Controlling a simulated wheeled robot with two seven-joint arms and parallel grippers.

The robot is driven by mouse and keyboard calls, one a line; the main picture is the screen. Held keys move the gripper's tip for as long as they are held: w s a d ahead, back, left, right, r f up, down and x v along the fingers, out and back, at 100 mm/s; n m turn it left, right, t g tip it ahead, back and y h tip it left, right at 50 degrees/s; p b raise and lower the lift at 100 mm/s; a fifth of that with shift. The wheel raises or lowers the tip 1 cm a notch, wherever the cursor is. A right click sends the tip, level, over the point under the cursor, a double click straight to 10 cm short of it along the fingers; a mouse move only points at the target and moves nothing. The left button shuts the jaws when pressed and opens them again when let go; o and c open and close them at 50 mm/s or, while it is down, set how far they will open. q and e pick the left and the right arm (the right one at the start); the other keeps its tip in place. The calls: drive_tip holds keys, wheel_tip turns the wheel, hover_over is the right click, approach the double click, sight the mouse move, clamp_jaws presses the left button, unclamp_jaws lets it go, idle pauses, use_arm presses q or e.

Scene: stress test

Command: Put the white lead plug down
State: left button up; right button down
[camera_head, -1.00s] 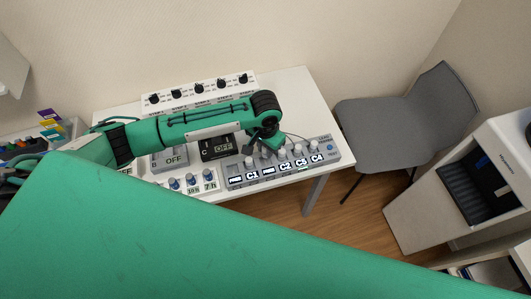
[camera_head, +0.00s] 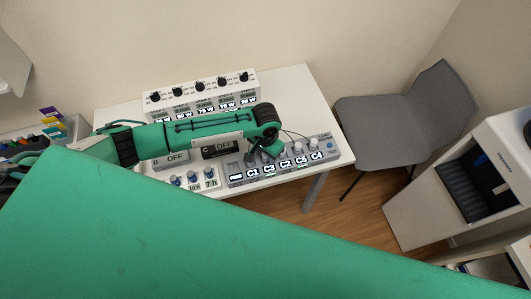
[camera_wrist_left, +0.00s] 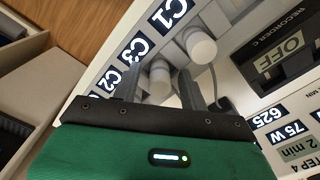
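The grey lead tester (camera_head: 236,180) stands at the table's front right edge, with a row of white plugs on it and lit labels along its front. My left gripper (camera_head: 264,152) is over the middle of this row, pointing down. In the left wrist view, its two dark fingers (camera_wrist_left: 158,84) stand apart on either side of a white lead plug (camera_wrist_left: 159,76), with a small gap seeming to show on each side. This plug stands in the tester near the C3 label. Another white plug (camera_wrist_left: 200,46) stands beside it near C1. My right gripper is not in view.
A white box with knobs (camera_head: 200,95) stands at the table's back. Recorder C (camera_head: 222,149) and a timer strip (camera_head: 190,183) lie left of the tester. A thin dark cable runs near the gripper. A grey chair (camera_head: 395,125) stands to the right.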

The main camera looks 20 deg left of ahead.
use_arm(q)
drive_tip(key=shift+r, duration=0.15)
drive_tip(key=shift+r, duration=0.3)
wheel_tip(320, 180, up, 11)
drive_tip(key=b, duration=0.2)
drive_tip(key=shift+r, duration=0.2)
idle(0.3)
